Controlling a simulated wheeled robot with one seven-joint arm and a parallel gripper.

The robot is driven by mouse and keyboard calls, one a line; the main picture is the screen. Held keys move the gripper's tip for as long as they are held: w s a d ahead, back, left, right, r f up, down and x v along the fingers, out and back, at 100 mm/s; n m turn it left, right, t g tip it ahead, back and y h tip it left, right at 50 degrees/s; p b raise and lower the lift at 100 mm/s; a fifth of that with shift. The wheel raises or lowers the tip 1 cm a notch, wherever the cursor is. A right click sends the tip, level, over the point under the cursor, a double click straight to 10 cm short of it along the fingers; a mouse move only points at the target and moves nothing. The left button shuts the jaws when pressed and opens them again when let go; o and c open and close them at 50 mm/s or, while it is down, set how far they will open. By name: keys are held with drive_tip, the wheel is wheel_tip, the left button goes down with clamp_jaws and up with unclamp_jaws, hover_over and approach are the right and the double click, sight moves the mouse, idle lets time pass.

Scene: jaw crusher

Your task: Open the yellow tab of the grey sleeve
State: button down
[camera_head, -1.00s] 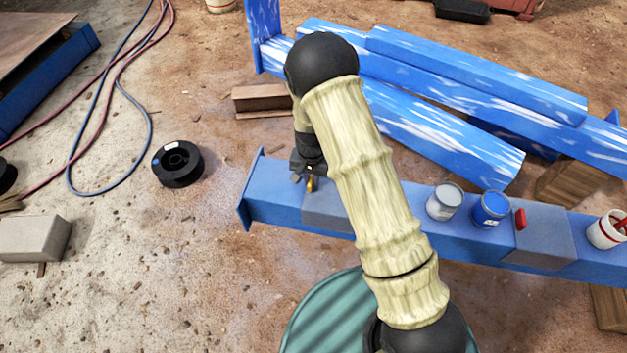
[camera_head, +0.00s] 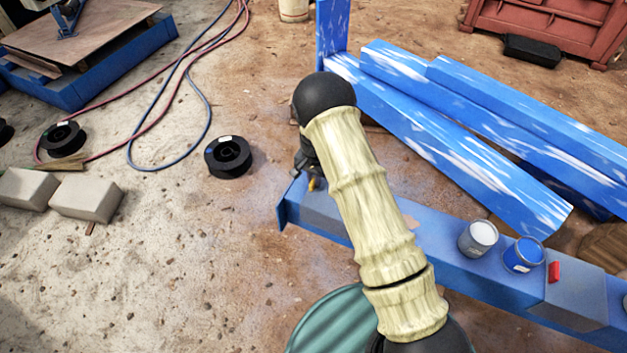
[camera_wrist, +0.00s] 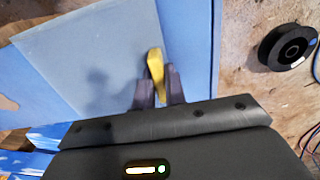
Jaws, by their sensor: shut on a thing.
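The grey sleeve (camera_wrist: 90,55) wraps the blue beam near its left end; in the head view the sleeve (camera_head: 318,208) is partly hidden by my arm. The yellow tab (camera_wrist: 155,62) stands at the sleeve's edge in the wrist view, and a bit of the tab (camera_head: 312,184) shows in the head view. My gripper (camera_wrist: 158,92) has its two dark fingers on either side of the tab's lower part and is shut on it. In the head view my gripper (camera_head: 311,178) is mostly hidden behind the arm.
A second grey sleeve with a red tab (camera_head: 554,271) sits further right on the beam. Paint cans, one white (camera_head: 480,236) and one blue (camera_head: 524,254), stand between the sleeves. A black spool (camera_head: 228,157) lies on the floor to the left. Blue beams (camera_head: 470,150) lie behind.

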drive_tip(key=c, duration=1.4)
unclamp_jaws()
drive_tip(key=shift+c, duration=0.2)
wheel_tip(320, 180, up, 17)
drive_tip(key=p, duration=0.3)
drive_tip(key=shift+r, duration=0.15)
drive_tip(key=shift+d, duration=0.1)
